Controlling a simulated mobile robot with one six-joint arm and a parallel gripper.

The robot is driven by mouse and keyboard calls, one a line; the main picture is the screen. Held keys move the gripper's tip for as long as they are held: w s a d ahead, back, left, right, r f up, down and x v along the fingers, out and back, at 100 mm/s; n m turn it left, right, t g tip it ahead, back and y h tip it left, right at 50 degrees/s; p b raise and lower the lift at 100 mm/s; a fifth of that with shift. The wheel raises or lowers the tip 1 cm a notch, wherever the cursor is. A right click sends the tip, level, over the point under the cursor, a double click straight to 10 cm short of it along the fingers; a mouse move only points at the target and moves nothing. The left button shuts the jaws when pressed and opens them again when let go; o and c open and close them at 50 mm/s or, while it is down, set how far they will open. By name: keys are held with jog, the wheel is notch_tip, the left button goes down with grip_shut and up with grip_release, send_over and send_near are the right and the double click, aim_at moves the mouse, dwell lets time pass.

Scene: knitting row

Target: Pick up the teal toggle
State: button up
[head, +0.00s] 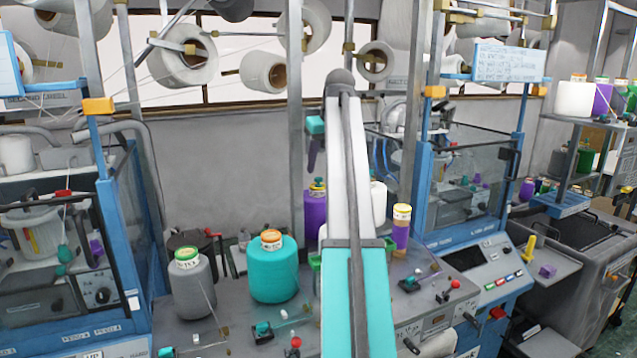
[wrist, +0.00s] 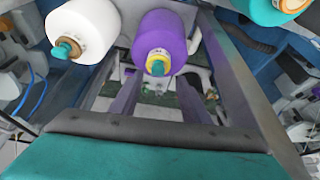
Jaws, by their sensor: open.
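A small teal toggle (head: 262,329) stands on a dark base on the grey worktop, in front of the large teal yarn cone. A second small teal-topped toggle (head: 410,281) sits on the worktop right of my arm. I cannot tell which one the task means. My gripper (head: 313,155) is high above the worktop, partly hidden by my own arm in the head view. In the wrist view, my gripper (wrist: 159,88) has its two dark fingers apart with nothing held between them. Neither toggle shows clearly in the wrist view.
A grey cone (head: 191,288) and a large teal cone (head: 273,270) stand on the worktop. A purple cone (wrist: 166,35) and a white cone (wrist: 84,28) lie ahead of the fingers. Blue-framed glass machines stand on both sides. Upright posts rise behind.

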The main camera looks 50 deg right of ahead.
aim_at(320, 178)
jog(key=shift+d+x, duration=0.15)
jog(key=shift+x, duration=1.1)
jog(key=shift+d+x, duration=0.1)
jog(key=shift+x, duration=1.15)
jog(key=shift+s, duration=0.1)
jog(key=c, duration=0.9)
